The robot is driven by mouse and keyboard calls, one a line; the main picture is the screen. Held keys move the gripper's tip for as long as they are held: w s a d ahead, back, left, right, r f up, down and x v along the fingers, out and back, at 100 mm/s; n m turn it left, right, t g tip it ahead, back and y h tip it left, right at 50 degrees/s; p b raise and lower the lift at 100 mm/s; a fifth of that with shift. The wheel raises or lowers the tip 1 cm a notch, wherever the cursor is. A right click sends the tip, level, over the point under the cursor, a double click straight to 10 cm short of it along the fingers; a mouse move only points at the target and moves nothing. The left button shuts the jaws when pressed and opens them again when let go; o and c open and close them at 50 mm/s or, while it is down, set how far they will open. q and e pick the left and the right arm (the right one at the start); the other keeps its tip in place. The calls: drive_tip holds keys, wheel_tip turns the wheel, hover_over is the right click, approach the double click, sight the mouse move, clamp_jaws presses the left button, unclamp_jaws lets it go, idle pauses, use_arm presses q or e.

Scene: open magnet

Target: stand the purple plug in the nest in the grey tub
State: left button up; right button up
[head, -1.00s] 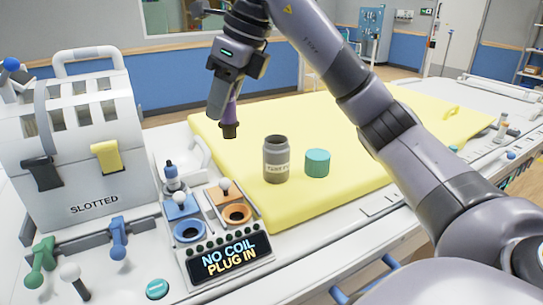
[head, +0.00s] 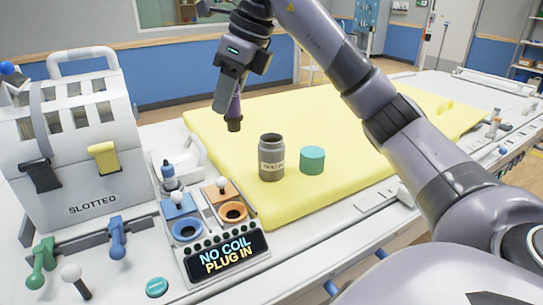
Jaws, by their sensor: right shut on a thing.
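The purple plug (head: 235,106) hangs from my right gripper (head: 229,94), dark end down and nearly upright. The right gripper is shut on its upper part. The grey tub (head: 271,165) is an open-topped grey jar with a pale label, standing on the yellow mat. The plug is in the air, up and left of the tub's mouth in the picture, apart from it. The inside of the tub is mostly dark, so I cannot make out the nest. My left gripper is not in view.
A teal round lid or pot (head: 312,160) stands just right of the tub on the yellow mat (head: 365,145). A panel with blue and orange sockets and a lit display (head: 222,253) lies front left. A white slotted box (head: 75,150) stands at the left. The mat's far part is clear.

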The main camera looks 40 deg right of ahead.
drive_tip(key=w+d+p, duration=0.3)
drive_tip(key=d+p, duration=0.2)
drive_tip(key=d, duration=0.8)
drive_tip(key=shift+w+p, duration=0.3)
drive_tip(key=shift+p, duration=0.1)
drive_tip(key=shift+f+b, duration=2.55)
drive_tip(key=shift+f, duration=2.4)
drive_tip(key=shift+f+b, duration=0.35)
drive_tip(key=shift+f, duration=0.45)
